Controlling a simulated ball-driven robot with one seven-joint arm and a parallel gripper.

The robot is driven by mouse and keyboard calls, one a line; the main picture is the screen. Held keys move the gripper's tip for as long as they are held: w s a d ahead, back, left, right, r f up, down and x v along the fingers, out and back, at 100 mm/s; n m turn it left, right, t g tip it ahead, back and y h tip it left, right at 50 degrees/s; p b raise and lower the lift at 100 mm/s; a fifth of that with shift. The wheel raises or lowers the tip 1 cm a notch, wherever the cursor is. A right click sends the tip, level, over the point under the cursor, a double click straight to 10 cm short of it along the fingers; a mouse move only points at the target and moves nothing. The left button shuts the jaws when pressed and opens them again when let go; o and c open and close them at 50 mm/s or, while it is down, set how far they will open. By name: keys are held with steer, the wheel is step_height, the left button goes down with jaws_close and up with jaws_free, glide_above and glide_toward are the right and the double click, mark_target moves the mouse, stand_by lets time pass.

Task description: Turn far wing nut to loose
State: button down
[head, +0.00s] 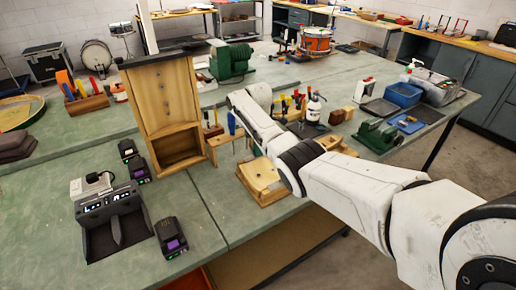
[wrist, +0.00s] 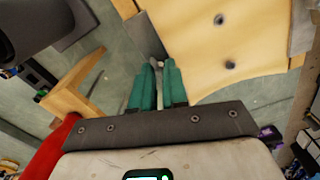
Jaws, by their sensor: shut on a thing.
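In the wrist view my gripper (wrist: 158,80) has its two green fingers nearly together beside the edge of a pale wooden panel (wrist: 205,45). They are shut on a small grey metal part, which looks like a wing nut (wrist: 156,65). The fingers hide most of it, so its turn angle cannot be told. Two dark round spots show on the panel. In the head view a low wooden fixture (head: 262,180) stands on the bench below my arm. My fingertips do not show clearly there.
A tall wooden frame (head: 163,105) stands left of the low fixture. A two-bay device (head: 112,215) and battery-like packs (head: 171,236) lie at the front left. A green machine (head: 378,137) and a blue bin (head: 403,95) are at right. Bare bench (head: 215,200) shows left of the fixture.

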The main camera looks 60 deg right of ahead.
steer(key=shift+n, duration=0.4)
steer(key=c, duration=1.1)
jaws_free()
steer(key=shift+c, duration=0.2)
steer(key=shift+r, duration=0.15)
step_height(320, 180, up, 11)
steer(key=b, duration=0.1)
steer(key=shift+f, duration=0.2)
